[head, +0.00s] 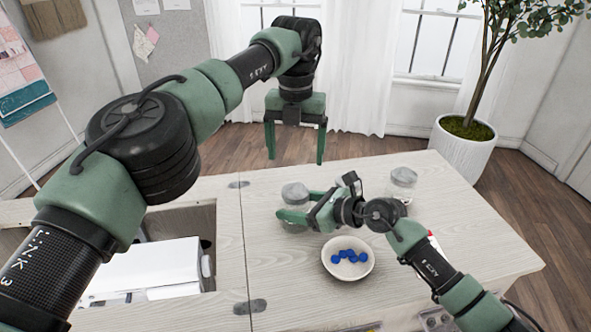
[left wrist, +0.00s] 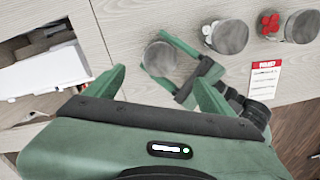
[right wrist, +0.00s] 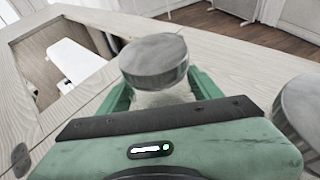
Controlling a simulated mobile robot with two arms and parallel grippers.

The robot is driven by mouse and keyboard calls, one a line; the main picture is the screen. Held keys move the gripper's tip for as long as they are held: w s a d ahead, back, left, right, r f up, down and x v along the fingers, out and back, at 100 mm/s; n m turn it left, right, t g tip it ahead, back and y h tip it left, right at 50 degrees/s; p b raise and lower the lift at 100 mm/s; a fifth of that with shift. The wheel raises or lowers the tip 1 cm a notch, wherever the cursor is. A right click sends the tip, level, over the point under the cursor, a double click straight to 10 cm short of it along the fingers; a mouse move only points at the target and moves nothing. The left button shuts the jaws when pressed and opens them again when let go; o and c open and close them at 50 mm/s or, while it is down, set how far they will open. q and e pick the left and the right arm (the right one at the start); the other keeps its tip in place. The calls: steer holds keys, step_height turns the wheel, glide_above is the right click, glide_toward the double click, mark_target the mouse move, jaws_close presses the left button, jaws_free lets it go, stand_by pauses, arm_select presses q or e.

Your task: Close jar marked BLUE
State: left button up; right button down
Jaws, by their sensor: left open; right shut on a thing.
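A glass jar with a grey disc lid (head: 294,193) stands on the table. The lid also shows in the left wrist view (left wrist: 159,59) and the right wrist view (right wrist: 153,58). My right gripper (head: 298,208) is shut around this jar's glass body, below the lid. The lid sits over the jar's top; I cannot tell whether it is fully seated. No BLUE marking is readable. My left gripper (head: 295,160) is open and empty, pointing down above and behind the jar. A bowl (head: 329,268) of several blue balls (head: 349,256) stands in front of the held jar.
Another lidded jar (head: 403,178) stands at the back right. The left wrist view shows two other lidded jars, one plain (left wrist: 229,37) and one beside red pieces (left wrist: 269,22), near a red-headed card (left wrist: 264,80). An open well with a white machine (head: 160,268) is at left.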

arm_select(q)
step_height(320, 180, up, 2)
steer(key=shift+r, duration=0.15)
arm_select(e)
steer(key=shift+c, duration=1.1)
jaws_free()
steer(key=v, duration=0.8)
steer(key=shift+a, duration=0.1)
